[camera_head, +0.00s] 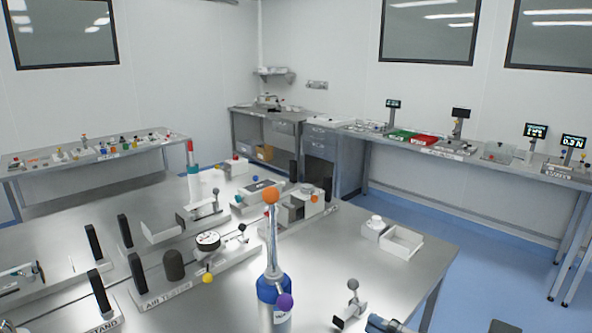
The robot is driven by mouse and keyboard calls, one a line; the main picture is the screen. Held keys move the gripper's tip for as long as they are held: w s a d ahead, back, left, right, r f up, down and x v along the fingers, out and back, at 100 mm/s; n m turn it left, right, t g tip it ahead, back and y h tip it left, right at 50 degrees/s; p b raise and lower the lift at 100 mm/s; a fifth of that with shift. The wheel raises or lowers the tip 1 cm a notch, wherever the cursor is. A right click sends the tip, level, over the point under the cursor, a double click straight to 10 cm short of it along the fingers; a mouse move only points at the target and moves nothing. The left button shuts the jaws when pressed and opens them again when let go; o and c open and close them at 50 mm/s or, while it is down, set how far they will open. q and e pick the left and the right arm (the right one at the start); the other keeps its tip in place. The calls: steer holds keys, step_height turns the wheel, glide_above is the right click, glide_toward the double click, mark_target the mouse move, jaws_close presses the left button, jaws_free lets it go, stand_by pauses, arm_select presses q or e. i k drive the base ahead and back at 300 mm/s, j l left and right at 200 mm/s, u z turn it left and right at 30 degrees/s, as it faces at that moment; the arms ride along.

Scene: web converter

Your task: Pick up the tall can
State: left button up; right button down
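No thing is clearly marked as the tall can. A tall white cylinder with a blue collar (274,290) stands on the near metal table, with a purple ball at its side and a slim metal stem topped by an orange ball. Another slim white cylinder with a teal band and red top (192,178) stands farther back. Dark and blue-grey parts at the bottom edge seem to be my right gripper (390,324), mostly cut off, apart from and right of the blue-collared cylinder. Its fingers cannot be made out. My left gripper is not in view.
A grey-knobbed clamp (352,304) lies between the blue-collared cylinder and the dark parts. A dark domed piece (174,265) and several black upright plates crowd the left.

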mark_target(274, 295)
steer(key=k+l, duration=0.2)
steer(key=l, duration=0.15)
steer(key=k+l, duration=0.2)
steer(key=l, duration=0.15)
steer(key=k+l, duration=0.2)
steer(key=l, duration=0.2)
